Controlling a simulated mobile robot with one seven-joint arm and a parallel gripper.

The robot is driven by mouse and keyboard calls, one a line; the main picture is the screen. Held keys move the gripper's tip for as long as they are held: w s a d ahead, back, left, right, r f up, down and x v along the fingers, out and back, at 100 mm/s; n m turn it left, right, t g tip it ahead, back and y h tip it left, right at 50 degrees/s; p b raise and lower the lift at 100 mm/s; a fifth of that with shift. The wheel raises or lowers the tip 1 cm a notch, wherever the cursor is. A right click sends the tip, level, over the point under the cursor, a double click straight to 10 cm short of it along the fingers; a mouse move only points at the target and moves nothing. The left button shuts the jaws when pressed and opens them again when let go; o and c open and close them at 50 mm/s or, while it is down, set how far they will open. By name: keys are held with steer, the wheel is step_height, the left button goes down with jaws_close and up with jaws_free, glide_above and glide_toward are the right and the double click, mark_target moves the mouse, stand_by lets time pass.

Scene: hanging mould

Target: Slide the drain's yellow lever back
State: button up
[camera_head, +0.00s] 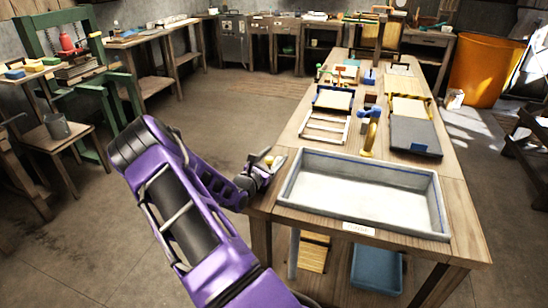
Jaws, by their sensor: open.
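A pale rectangular vat (436,207) with a label on its front sits at the near end of the long wooden table. A small yellow piece (268,159) shows at the table's left edge, beside the vat's far left corner. It may be the drain's lever, but it is too small to tell. My gripper (273,167) is open at this edge, close to the yellow piece. I cannot tell whether they touch. The drain's body is not clearly visible, and my gripper and wrist cover part of that spot.
A blue and yellow upright tool (371,133) stands behind the vat. Wooden frames (326,126) and a dark tray (415,137) lie farther back. A blue bin (376,270) sits under the table. The floor (215,113) left of the table is mostly open.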

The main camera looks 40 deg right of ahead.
jaws_close()
stand_by(1.3)
